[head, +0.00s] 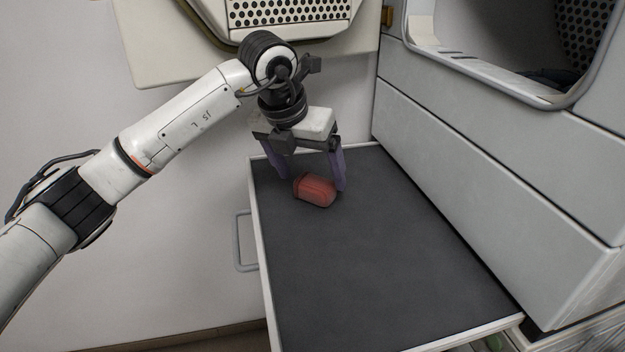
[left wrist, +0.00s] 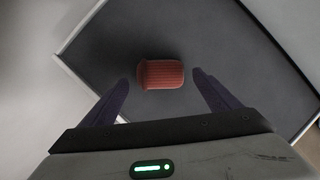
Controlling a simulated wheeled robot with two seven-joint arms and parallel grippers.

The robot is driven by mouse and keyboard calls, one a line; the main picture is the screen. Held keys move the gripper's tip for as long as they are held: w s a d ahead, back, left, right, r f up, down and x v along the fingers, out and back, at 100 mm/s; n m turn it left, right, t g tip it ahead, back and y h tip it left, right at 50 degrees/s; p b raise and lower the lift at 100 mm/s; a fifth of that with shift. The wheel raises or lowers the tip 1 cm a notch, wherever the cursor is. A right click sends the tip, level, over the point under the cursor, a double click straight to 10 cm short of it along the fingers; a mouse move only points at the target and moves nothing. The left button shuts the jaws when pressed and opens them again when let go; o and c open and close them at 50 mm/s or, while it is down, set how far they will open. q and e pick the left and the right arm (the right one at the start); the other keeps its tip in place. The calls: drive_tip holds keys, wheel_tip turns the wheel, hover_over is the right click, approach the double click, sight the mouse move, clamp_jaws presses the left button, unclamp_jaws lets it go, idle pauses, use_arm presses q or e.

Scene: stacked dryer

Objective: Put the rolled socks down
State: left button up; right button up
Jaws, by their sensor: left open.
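The rolled socks (head: 315,190) are a red ribbed bundle lying on the dark grey pull-out shelf (head: 390,260), near its far left corner. My left gripper (head: 310,188) is open, with its purple fingers pointing down on either side of the socks. In the left wrist view the socks (left wrist: 161,74) lie just beyond and between the two fingertips (left wrist: 160,78), with a gap on both sides. My right gripper is not in view.
The shelf has a pale raised rim and a handle (head: 243,240) on its left side. The rest of the shelf is bare.

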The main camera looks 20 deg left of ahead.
use_arm(q)
drive_tip(key=v, duration=0.8)
drive_tip(key=shift+r, duration=0.3)
drive_tip(key=shift+s, duration=0.1)
